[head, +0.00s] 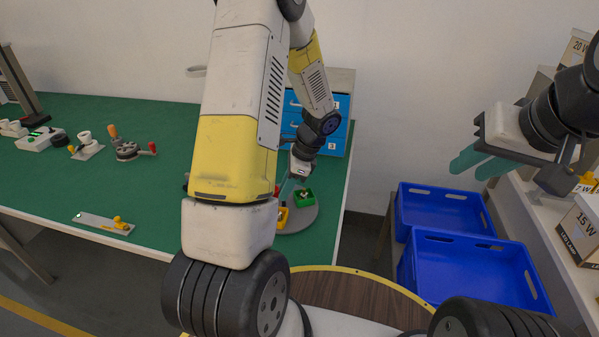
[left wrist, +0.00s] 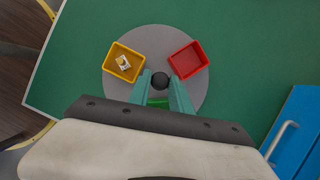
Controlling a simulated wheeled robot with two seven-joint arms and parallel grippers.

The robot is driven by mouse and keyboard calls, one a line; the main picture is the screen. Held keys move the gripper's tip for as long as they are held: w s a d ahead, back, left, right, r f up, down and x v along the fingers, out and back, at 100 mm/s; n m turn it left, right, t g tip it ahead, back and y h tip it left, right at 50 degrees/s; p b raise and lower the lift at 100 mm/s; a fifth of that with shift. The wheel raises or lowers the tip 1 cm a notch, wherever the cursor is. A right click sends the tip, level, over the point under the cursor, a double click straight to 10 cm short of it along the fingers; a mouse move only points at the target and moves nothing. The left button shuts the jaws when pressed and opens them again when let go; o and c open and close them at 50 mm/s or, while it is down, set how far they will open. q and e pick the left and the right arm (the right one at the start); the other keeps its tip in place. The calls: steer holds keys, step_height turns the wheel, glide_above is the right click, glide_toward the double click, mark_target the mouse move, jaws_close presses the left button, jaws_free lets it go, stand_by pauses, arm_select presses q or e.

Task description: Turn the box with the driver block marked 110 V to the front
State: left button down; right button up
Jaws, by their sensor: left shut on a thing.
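A grey round turntable (head: 300,225) sits at the table's right end, with a yellow box (head: 283,216) and a green box (head: 304,197) on it. In the left wrist view the turntable (left wrist: 160,37) carries the yellow box (left wrist: 116,58) with a small whitish block (left wrist: 124,62) in it, a red box (left wrist: 188,60) that looks empty, and the green box (left wrist: 157,103), mostly hidden. No marking is readable. My left gripper (head: 290,184) is shut on the black centre knob (left wrist: 160,80). My right gripper (head: 480,163) is open and empty, above the blue crates.
Two blue crates (head: 470,262) stand right of the green table (head: 160,190). Blue drawers (head: 333,130) stand behind the turntable. A shelf with lamp boxes (head: 580,230) is at far right. Several fixtures (head: 127,148) and a metal plate (head: 103,223) lie on the table's left.

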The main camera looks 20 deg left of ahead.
arm_select(q)
steer(key=c, duration=1.2)
jaws_free()
steer(key=shift+v, duration=3.85)
steer(key=shift+r, duration=0.15)
steer(key=s+d+r+n+t+h, duration=0.2)
steer(key=s+r+n, duration=0.2)
steer(key=s+r, duration=0.2)
steer(key=s+d+r+n+t+h, duration=0.2)
steer(key=s+r+n+t, duration=0.1)
steer(key=s+r+n, duration=0.2)
steer(key=s+d+r+n+t+h, duration=0.2)
steer(key=s+r+n, duration=0.2)
steer(key=s+r, duration=0.3)
step_height(320, 180, up, 3)
steer(key=shift+d+f+n+t, duration=0.1)
steer(key=shift+d+n+t, duration=0.05)
steer(key=shift+n+t, duration=0.2)
